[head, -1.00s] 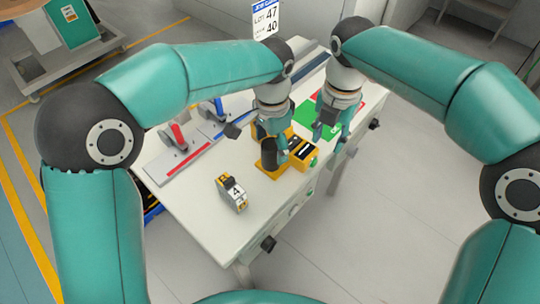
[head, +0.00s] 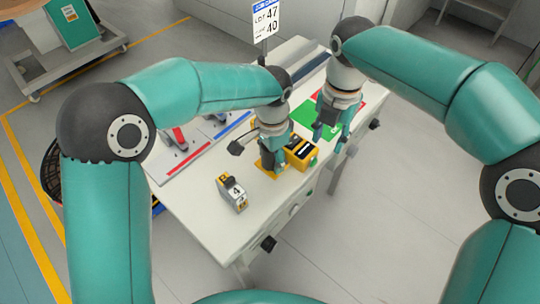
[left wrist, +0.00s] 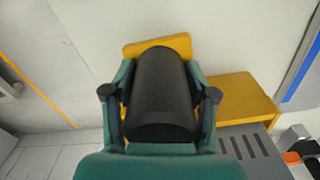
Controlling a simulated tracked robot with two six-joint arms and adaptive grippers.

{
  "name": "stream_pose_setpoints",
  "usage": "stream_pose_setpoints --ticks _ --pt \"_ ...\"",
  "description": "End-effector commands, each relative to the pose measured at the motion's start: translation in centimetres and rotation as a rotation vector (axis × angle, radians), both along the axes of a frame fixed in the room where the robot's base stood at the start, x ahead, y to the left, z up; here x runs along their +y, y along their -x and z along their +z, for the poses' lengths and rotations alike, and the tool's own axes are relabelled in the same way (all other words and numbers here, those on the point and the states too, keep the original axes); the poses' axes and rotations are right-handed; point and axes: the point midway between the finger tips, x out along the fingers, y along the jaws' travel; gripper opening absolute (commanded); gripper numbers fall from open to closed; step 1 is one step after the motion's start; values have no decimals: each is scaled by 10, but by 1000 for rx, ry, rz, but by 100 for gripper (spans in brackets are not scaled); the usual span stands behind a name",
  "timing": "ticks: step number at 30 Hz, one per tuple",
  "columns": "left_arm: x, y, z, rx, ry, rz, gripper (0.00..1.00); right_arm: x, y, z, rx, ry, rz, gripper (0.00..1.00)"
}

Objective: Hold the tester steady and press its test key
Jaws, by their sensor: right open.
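The tester is a yellow box (head: 302,160) with a dark slotted top and a small green key (head: 313,162) at its right end, on the white table. A thick black upright grip (left wrist: 160,95) stands on its yellow base beside the box. My left gripper (head: 270,152) is lowered around this grip. In the left wrist view its fingers lie against both sides of the grip. The yellow box (left wrist: 240,98) also shows there, at the right. My right gripper (head: 328,133) is open and empty above the table, right of and behind the tester.
A small yellow and grey block marked 4 (head: 232,193) stands on the table (head: 215,232) in front. Red and blue strips with levers (head: 178,138) lie at the left. A green and red mat (head: 308,115) is beneath my right gripper. A sign (head: 265,20) stands at the back.

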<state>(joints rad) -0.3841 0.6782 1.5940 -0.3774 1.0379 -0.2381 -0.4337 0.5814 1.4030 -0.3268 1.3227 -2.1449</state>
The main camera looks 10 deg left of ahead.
Motion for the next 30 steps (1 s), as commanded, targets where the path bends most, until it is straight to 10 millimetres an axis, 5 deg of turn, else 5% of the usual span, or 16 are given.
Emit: stream_pose_setpoints --ticks 6,14,30 --pt "0 0 0 0 0 1 1 0 0 0 0 0 0 40" --pt "1 0 0 -1 1 2 1 0 0 0 0 0 1 0" --pt "1 0 0 -1 0 2 1 1 0 0 0 0 1 0"
